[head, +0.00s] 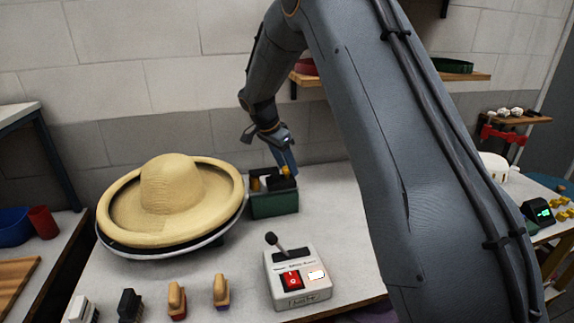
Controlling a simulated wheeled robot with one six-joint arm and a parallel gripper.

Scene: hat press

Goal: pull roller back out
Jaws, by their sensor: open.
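A dark green box (274,205) stands on the table just right of the hat. An upright orange-yellow piece (255,184) and a dark piece show inside its top. My gripper (287,170) points down at the box's back right, with its blue fingers around or just behind a second orange-yellow piece (286,172), which may be the roller's handle. The jaws are open; whether they touch this piece I cannot tell. The rest of the roller is hidden in the box.
A straw hat (170,195) lies on a round base at left. A white control box (297,279) with a lever and red switch stands in front. Several brushes (177,300) line the front edge. My arm hides much of the right.

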